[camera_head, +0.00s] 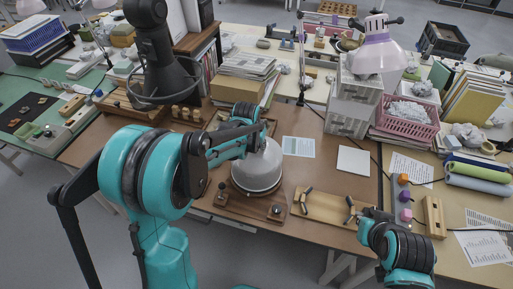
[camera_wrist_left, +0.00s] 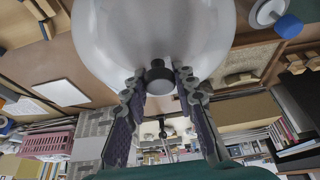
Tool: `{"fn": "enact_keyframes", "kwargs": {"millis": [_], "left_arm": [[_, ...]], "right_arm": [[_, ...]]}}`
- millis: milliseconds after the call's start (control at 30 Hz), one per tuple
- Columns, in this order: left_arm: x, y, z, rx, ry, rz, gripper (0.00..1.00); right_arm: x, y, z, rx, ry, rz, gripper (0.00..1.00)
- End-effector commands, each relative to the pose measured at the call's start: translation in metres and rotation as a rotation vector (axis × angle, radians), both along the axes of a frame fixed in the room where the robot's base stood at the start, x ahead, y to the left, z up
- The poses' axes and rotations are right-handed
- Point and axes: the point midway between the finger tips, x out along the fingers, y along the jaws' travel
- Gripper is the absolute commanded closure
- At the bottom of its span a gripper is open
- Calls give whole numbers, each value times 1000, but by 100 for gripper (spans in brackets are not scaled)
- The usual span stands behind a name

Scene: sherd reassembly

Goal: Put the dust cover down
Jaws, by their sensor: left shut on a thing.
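The dust cover (camera_head: 259,168) is a pale grey dome standing upright over a dark round base on the brown table. It fills the top of the left wrist view (camera_wrist_left: 150,28), with its black knob (camera_wrist_left: 158,76) between my fingers. My left gripper (camera_head: 256,143) is shut on that knob from above. Whether the cover's lower rim touches the base or hangs just above it is unclear. My right arm is at the lower right; its gripper (camera_head: 369,214) is near the light wooden tray, and its fingers cannot be made out.
A wooden block with a knob (camera_head: 277,210) lies in front of the cover. The light wooden tray (camera_head: 326,207) with dark pieces is to its right. Grey boxes (camera_head: 350,103) and a pink basket (camera_head: 407,122) stand at the back right.

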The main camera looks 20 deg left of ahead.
Motion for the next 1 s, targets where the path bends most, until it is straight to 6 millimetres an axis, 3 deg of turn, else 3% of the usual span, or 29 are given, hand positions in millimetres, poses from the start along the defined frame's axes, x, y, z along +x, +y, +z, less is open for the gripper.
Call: {"fn": "enact_keyframes", "kwargs": {"millis": [767, 800, 833, 867, 1000], "left_arm": [[0, 0, -16, 0, 0, 0, 100], [0, 0, -16, 0, 0, 0, 65], [0, 0, -16, 0, 0, 0, 57], [0, 0, -16, 0, 0, 0, 52], [0, 0, -16, 0, 0, 0, 52]], "right_arm": [[0, 0, -12, 0, 0, 0, 100], [0, 0, -11, 0, 0, 0, 100], [0, 0, -11, 0, 0, 0, 100], [0, 0, -11, 0, 0, 0, 100], [0, 0, -11, 0, 0, 0, 100]]}}
